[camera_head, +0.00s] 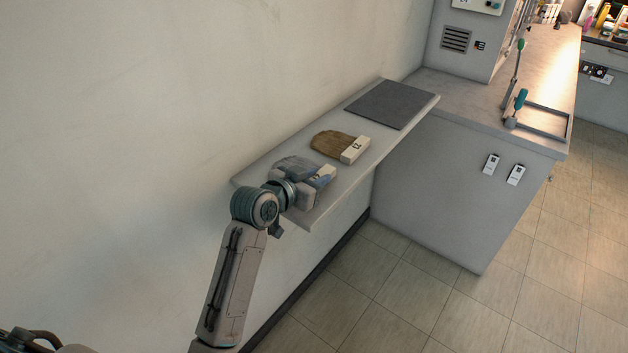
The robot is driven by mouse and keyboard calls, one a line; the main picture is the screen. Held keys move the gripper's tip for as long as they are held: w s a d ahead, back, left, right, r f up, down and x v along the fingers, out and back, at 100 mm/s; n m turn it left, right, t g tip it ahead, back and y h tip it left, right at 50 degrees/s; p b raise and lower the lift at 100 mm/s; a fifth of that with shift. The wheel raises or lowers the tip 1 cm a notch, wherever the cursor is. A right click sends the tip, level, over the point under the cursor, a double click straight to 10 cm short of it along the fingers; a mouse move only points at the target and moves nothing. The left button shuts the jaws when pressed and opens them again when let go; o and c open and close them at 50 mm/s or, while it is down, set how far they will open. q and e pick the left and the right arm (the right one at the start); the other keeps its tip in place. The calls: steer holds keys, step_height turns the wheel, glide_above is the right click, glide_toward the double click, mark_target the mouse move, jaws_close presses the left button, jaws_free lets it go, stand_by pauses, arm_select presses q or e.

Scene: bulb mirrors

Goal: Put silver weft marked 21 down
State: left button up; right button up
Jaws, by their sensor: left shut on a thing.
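A silver-grey weft (291,164) with a pale tag block is at the near end of the wall shelf. My left gripper (314,187) is shut on this silver weft at its tag end. The gripper and wrist cover part of the weft. The mark on its tag is too small to read. I cannot tell whether the weft touches the shelf or is held just above it. My right gripper is not in view.
A brown weft (327,142) with a pale tag lies farther along the narrow shelf (375,151). A dark grey mat (390,104) lies at the shelf's far end. A grey counter (455,96) with a teal-handled frame tool (541,119) stands beyond. The tiled floor is clear.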

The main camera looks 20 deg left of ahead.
arm_select(q)
steer(key=shift+s+r, duration=0.1)
steer(key=shift+s, duration=0.1)
steer(key=o, duration=0.9)
steer(key=shift+w+f, duration=0.1)
steer(key=shift+f, duration=0.1)
steer(key=shift+o, duration=0.2)
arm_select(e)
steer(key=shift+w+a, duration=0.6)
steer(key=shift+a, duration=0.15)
